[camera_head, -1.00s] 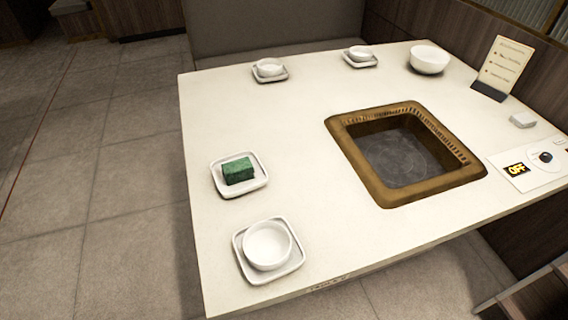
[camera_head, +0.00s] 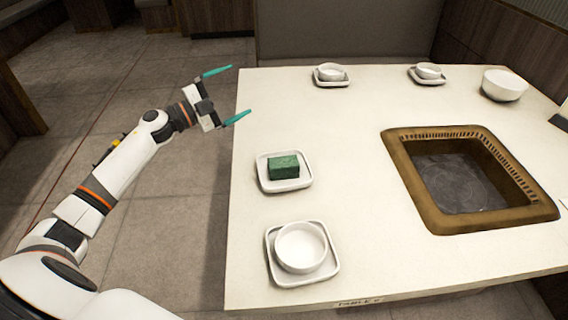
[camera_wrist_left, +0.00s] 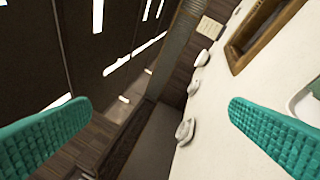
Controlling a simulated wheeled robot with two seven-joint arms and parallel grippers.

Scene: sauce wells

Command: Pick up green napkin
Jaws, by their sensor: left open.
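The green napkin (camera_head: 284,167) is a small folded block on a square white saucer (camera_head: 304,185), near the left edge of the white table (camera_head: 350,190). My left gripper (camera_head: 227,95) is open and empty, with teal fingers spread, just off the table's far left corner. It is above and left of the napkin in the head view, clearly apart from it. In the left wrist view the open fingers (camera_wrist_left: 158,130) frame the far table edge, with nothing between them. My right gripper is not in view.
A white bowl (camera_head: 300,246) on a square saucer stands nearer than the napkin. Two small bowls (camera_head: 331,72) (camera_head: 428,70) on saucers and a larger bowl (camera_head: 505,85) stand at the far side. A brown-framed grill well (camera_head: 440,215) is at right. The table between is clear.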

